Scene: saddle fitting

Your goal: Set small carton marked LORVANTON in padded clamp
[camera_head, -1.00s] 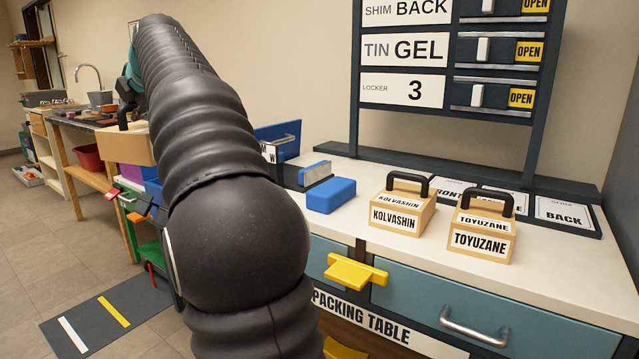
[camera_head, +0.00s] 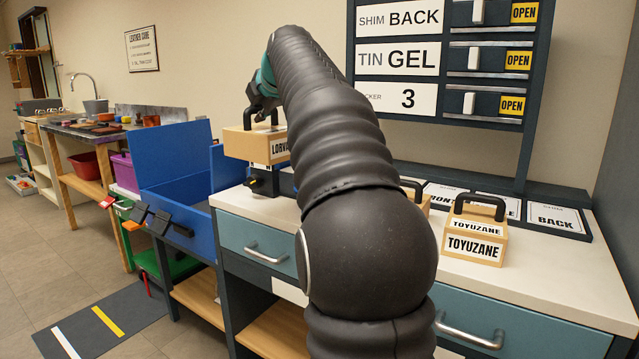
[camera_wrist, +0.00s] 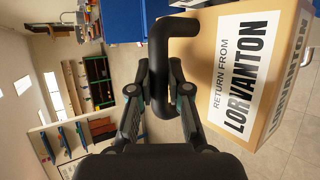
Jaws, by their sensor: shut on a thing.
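The small carton marked LORVANTON (camera_head: 245,146) is tan with a black handle and a white label. It hangs upright in the head view above the left end of the packing table (camera_head: 245,203), beside the blue bin. In the wrist view the carton (camera_wrist: 262,60) fills the upper right, its label reading RETURN FROM LORVANTON. My gripper (camera_head: 264,108) is shut on the carton's handle; the wrist view shows both fingers (camera_wrist: 160,95) around the black bar. The blue padded clamp is not visible now; my arm covers that part of the table.
An open blue bin (camera_head: 172,165) stands left of the table. The TOYUZANE carton (camera_head: 473,248) stands on the table at right; another carton (camera_head: 426,202) is mostly behind my arm. Labelled plates (camera_head: 556,217) lie at the back. A board with sliders (camera_head: 445,60) rises behind.

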